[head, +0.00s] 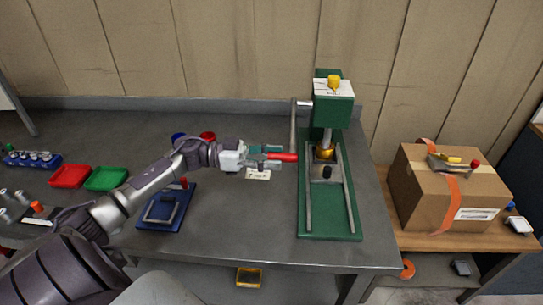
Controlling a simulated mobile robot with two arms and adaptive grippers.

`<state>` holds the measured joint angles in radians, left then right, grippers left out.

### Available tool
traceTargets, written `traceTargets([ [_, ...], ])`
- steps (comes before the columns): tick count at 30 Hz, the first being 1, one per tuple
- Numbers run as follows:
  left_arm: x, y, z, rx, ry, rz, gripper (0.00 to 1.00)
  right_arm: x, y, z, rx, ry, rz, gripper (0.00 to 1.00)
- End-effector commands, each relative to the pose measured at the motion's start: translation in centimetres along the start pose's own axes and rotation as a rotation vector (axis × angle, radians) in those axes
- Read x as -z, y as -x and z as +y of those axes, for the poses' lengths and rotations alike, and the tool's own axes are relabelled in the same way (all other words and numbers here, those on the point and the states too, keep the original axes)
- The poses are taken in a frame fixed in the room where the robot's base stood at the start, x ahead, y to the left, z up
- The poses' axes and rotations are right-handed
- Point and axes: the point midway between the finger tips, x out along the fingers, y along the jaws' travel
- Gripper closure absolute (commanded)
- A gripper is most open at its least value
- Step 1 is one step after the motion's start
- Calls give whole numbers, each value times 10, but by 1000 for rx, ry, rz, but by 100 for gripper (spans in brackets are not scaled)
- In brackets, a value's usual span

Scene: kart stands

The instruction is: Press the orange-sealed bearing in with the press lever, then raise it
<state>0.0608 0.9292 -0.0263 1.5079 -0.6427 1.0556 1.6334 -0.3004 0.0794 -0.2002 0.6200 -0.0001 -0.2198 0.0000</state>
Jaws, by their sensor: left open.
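The green arbor press (334,105) stands at the right of the grey bench. Its grey lever (293,128) hangs down on the left side and ends in a red handle (286,157). My left gripper (268,157) is open at the handle, with its fingertips close to the handle's left end. I cannot tell whether they touch it. A gold-orange round part (325,152), possibly the bearing, sits under the press ram (327,136). Its seal is too small to make out. My right gripper is not in view.
A blue fixture (151,212) lies below my left forearm. Red (70,176) and green (105,179) trays stand at the left. A small label card (258,174) lies below the gripper. A cardboard box (415,206) stands on the wooden table to the right. The bench front-centre is clear.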

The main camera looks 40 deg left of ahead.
Motion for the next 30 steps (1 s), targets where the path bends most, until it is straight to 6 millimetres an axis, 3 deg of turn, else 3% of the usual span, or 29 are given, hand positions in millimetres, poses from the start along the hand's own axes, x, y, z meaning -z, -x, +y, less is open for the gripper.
traceTargets([
  [1, 0, 0, 0, 0, 0, 0, 52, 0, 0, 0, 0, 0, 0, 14],
  [10, 0, 0, 0, 0, 0, 0, 100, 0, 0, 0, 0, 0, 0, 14],
  [21, 4, 1, 0, 1, 7, -1, 100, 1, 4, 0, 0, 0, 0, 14],
  [30, 39, 11, -3, 4, 130, -5, 100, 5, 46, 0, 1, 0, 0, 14],
])
